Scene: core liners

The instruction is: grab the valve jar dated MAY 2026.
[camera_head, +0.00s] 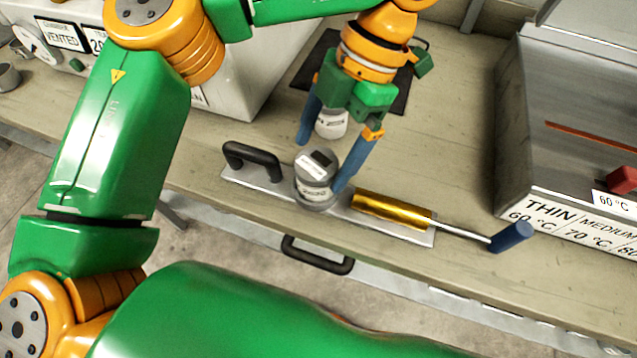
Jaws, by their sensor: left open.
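My left gripper (321,166) is open, pointing down, with its two blue fingers spread. A grey jar (314,190) with a pale label on its lid and another on its side stands upright at the metal plate near the table's front edge. The right fingertip overlaps the grey jar's right side in the picture; I cannot tell whether they touch. A second, whiter jar (331,124) stands behind it and shows between the fingers, partly hidden by the gripper. I cannot read a date on either jar. My right gripper is not in view.
A dark mat (314,60) lies behind. A white "VENTED" box (268,50) and a grey metal unit (515,110) flank the wooden table (440,130).

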